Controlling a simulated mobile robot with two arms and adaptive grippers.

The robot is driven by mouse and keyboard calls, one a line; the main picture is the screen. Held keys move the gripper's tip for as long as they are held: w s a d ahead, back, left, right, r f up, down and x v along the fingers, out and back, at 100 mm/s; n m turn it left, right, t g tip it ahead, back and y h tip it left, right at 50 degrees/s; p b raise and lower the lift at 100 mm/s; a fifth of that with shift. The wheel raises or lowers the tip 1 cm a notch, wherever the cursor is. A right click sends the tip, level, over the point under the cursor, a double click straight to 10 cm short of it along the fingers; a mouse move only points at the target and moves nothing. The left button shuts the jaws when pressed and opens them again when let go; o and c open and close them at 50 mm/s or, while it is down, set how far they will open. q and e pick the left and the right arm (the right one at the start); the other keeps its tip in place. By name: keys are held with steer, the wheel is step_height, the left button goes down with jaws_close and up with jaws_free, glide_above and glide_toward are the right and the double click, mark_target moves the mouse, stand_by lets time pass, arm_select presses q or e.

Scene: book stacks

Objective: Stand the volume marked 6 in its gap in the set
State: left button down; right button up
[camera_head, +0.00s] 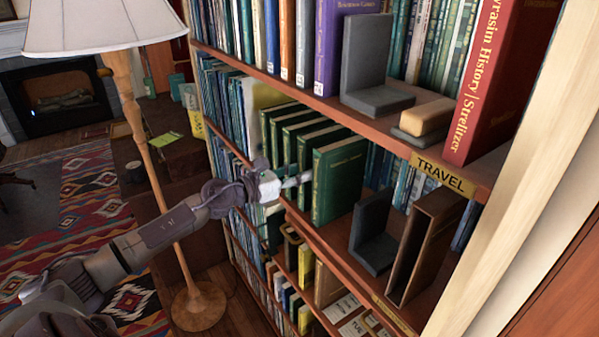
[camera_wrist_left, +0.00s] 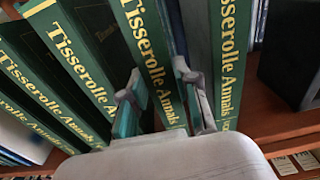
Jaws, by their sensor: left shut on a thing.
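A row of green volumes lettered Tisserolle Annals stands on the middle shelf; the end one (camera_head: 339,180) shows its broad cover. My left gripper (camera_head: 300,180) is at the front of this row. In the left wrist view, the fingers of my left gripper (camera_wrist_left: 163,98) are on either side of one green volume (camera_wrist_left: 152,50) and shut on it. Another green volume (camera_wrist_left: 231,65) is just right of the fingers, and several more lean to the left (camera_wrist_left: 70,45). I cannot read any number on the spines, so I cannot tell which is 6. My right gripper is not in view.
A grey bookend (camera_head: 372,235) and a brown open-fronted case (camera_head: 425,245) stand right of the green row. The shelf above holds a purple book (camera_head: 335,45), another grey bookend (camera_head: 375,75) and a red book (camera_head: 495,80). A floor lamp (camera_head: 145,110) stands left of the bookcase.

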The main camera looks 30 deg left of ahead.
arm_select(q)
steer(key=shift+r, duration=0.15)
steer(key=c, duration=0.8)
jaws_free()
steer(key=shift+f, duration=0.2)
steer(key=shift+c, duration=0.2)
steer(key=shift+r, duration=0.3)
steer(key=b+v, duration=0.4)
steer(key=v, duration=0.8)
steer(key=shift+f, duration=0.15)
